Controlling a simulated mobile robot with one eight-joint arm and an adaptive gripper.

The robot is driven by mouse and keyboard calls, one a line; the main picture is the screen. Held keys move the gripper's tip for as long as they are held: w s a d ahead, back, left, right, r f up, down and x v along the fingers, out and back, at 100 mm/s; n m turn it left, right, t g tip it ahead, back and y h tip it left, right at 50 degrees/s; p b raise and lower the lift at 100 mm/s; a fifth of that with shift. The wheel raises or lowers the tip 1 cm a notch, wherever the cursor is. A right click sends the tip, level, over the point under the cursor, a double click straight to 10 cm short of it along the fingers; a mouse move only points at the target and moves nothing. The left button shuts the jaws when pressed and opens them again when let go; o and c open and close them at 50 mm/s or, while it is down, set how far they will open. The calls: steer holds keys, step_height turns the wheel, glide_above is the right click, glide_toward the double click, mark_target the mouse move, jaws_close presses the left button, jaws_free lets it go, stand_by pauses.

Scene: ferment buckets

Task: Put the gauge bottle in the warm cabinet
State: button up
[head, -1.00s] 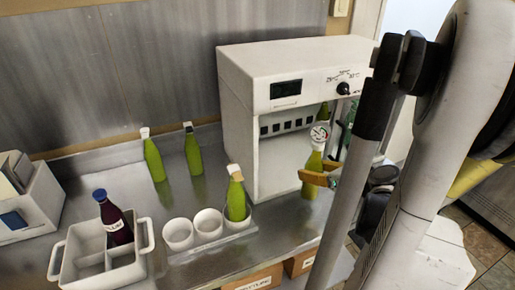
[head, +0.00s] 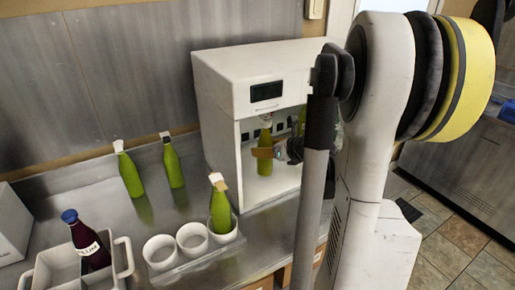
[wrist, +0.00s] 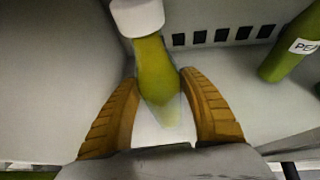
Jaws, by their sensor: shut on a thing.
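The gauge bottle (head: 265,162) is green and looks upright inside the white warm cabinet (head: 222,95), near its left inner wall. In the wrist view its white top and green neck (wrist: 153,62) show between the two tan fingers. My gripper (head: 263,152) reaches through the open front of the cabinet and is shut on the bottle; the fingertips also show in the wrist view (wrist: 160,80). The bottle's lower part is hidden in the wrist view, and I cannot tell whether its base touches the cabinet floor.
Another green bottle with a white label (wrist: 303,46) stands in the cabinet to the right. Outside, a green bottle (head: 220,208) sits in a row of white cups (head: 160,252). Two green bottles (head: 130,176) stand behind. A dark bottle (head: 88,243) is in a white caddy (head: 123,257).

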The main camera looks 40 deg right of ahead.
mark_target(258, 146)
steer(key=shift+w, duration=0.45)
steer(key=b+x, duration=0.2)
steer(key=x, duration=0.2)
steer(key=shift+d+r, duration=0.1)
steer(key=shift+r, duration=0.1)
steer(key=o, duration=1)
steer(key=shift+f, duration=0.15)
steer(key=shift+c, duration=0.2)
steer(key=o, duration=0.4)
